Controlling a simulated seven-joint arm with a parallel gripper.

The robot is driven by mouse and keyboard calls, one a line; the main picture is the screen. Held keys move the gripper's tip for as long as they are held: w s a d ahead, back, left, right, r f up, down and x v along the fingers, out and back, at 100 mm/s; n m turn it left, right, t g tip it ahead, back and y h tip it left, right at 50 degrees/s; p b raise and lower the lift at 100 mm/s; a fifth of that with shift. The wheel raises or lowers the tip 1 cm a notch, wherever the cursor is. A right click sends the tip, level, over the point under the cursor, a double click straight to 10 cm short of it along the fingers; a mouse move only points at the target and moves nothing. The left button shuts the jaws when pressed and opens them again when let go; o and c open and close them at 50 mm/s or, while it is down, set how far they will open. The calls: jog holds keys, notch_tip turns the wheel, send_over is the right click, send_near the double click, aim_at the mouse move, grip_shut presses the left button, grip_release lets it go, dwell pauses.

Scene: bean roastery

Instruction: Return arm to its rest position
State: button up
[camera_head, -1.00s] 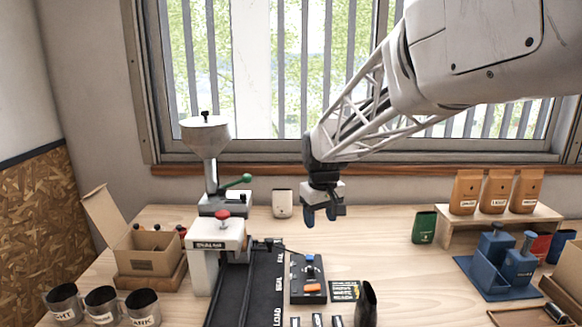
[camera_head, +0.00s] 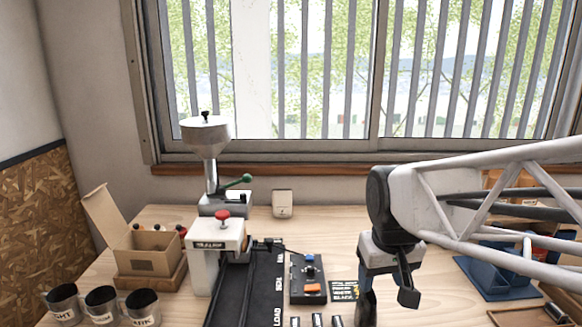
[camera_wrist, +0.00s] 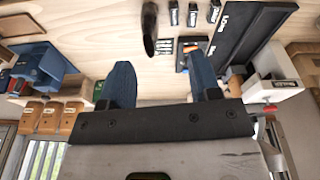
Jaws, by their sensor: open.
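My gripper (camera_wrist: 164,82) is open and empty, with its two blue fingers spread apart in the wrist view. In the head view my gripper (camera_head: 385,283) hangs low over the right-middle of the table, with the arm reaching in from the right edge. Its near finger partly covers a dark scoop-like object (camera_head: 366,310). That dark object also shows beyond the fingers in the wrist view (camera_wrist: 149,28). Nothing is held between the fingers.
A hopper machine (camera_head: 206,140), a white unit with a red knob (camera_head: 217,245) and a black track (camera_head: 265,285) stand left of my gripper. A control box (camera_head: 307,280) sits nearby. Blue holders (camera_head: 485,275) are behind my arm. Labelled cups (camera_head: 102,305) stand front left.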

jog(key=s+d+f+m, duration=0.1)
jog(key=s+d+f, duration=0.1)
jog(key=s, duration=0.9)
jog(key=shift+d+f+m, duration=0.15)
jog(key=shift+f+m, duration=0.25)
jog(key=shift+f, duration=0.35)
dwell(1.2)
